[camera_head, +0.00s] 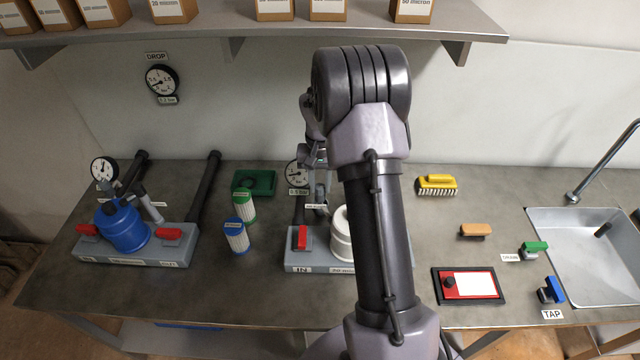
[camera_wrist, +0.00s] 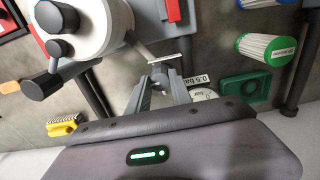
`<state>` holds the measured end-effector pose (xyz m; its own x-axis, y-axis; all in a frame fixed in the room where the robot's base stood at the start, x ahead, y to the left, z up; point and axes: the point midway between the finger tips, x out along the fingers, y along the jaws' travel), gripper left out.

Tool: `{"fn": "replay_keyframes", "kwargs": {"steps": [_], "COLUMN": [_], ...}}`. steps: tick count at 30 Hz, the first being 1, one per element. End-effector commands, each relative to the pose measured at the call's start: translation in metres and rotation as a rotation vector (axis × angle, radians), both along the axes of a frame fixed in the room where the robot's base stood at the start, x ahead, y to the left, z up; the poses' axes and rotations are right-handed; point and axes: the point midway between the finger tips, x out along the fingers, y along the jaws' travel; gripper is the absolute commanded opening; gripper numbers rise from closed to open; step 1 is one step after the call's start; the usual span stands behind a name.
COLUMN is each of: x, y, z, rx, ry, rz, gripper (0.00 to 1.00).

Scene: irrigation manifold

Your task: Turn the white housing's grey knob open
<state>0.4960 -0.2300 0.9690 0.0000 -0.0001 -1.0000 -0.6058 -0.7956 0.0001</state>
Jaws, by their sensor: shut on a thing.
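The white housing (camera_head: 340,238) stands on a grey base at the bench's middle, largely hidden behind my arm. In the wrist view the white housing (camera_wrist: 108,30) is at the upper left. A grey branch runs from it towards the grey knob (camera_wrist: 160,72), which shows between my fingertips. My gripper (camera_wrist: 161,82) is shut on the grey knob, with one finger on each side. In the head view my gripper (camera_head: 316,160) is mostly hidden by the arm. The knob's exact turn angle is hard to tell.
A red handle (camera_head: 302,238) is left of the white housing, and a pressure gauge (camera_head: 296,174) is behind it. A blue housing (camera_head: 122,226) stands left. A yellow brush (camera_head: 437,184) and a sink (camera_head: 582,250) are right.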

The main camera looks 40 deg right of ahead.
Motion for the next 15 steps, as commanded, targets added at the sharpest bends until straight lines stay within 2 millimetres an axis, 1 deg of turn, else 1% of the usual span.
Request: {"fn": "replay_keyframes", "kwargs": {"steps": [14, 15], "x": [-0.0001, -0.0001], "y": [0.0001, 0.0001], "z": [0.0001, 0.0001], "rx": [0.0, 0.0], "ry": [0.0, 0.0], "rz": [-0.012, -0.012], "gripper": [0.0, 0.32]}}
